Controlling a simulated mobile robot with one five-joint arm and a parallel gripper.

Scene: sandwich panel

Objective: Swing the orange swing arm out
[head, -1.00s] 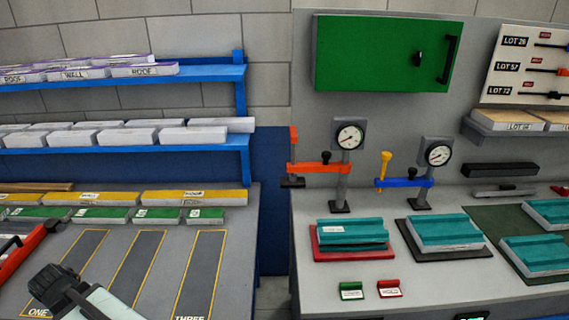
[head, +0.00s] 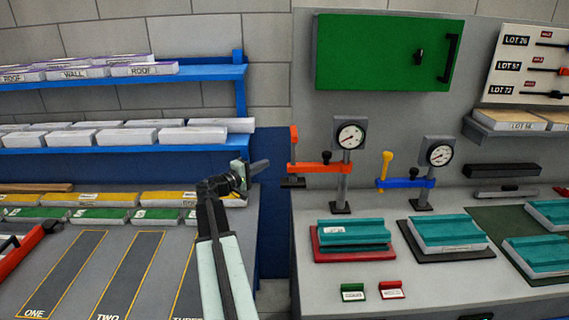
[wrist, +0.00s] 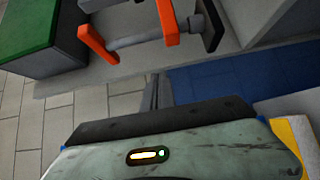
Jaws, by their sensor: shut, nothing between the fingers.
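The orange swing arm (head: 322,168) sits on a grey post below a round dial gauge (head: 350,135). It reaches left from the post, with an upright orange handle (head: 294,140) and a dark pad (head: 293,182) at its left end. My gripper (head: 262,166) is shut and empty, a little left of that handle and apart from it in the head view. In the wrist view, orange parts of the swing arm (wrist: 168,22) show at the top, beyond my gripper's fingers (wrist: 151,94).
A blue swing arm (head: 405,183) with a yellow handle stands to the right. Teal blocks lie on a red base (head: 355,256) and a black base below the arms. Blue shelves (head: 200,146) with white boxes are at left. A gap separates the two benches.

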